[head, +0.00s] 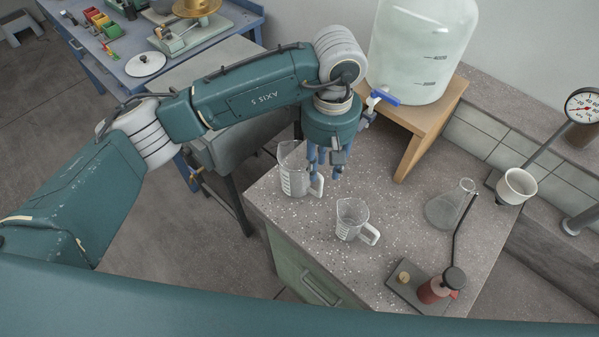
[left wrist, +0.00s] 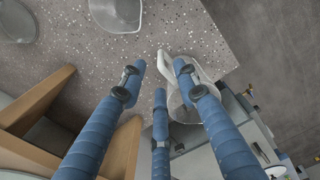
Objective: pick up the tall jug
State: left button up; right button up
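The tall jug (head: 291,172), clear with white markings and a handle on its right, stands upright near the bench's left edge. In the left wrist view the tall jug (left wrist: 190,72) is partly hidden behind the right-hand finger. Its pale handle shows between the fingertips. My left gripper (head: 325,172) points down just right of the jug, by the handle. In the left wrist view its blue fingers (left wrist: 158,76) are spread, with nothing visibly clamped. I cannot tell whether any finger touches the jug. My right gripper is not in view.
A shorter clear jug (head: 351,216) stands to the right and nearer. A conical flask (head: 449,207) and a burner stand (head: 421,290) are farther right. A wooden stand (head: 424,121) bears a large tapped carboy (head: 420,50) behind the gripper. Speckled bench top is clear between them.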

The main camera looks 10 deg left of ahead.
aim_at(322, 178)
pick_arm(q)
notch_tip(322, 178, down, 4)
jog(key=shift+r+p, duration=0.2)
jog(key=shift+p, duration=0.2)
jog(key=shift+s+f+p, duration=0.1)
jog(key=shift+f+p, duration=0.35)
jog(key=shift+f, duration=0.1)
notch_tip(322, 178, down, 4)
jog(key=shift+a+r+p, duration=0.1)
jog(key=shift+r+p, duration=0.1)
jog(key=shift+p, duration=0.7)
jog(key=shift+f, duration=0.45)
jog(key=shift+c, duration=0.5)
grip_shut()
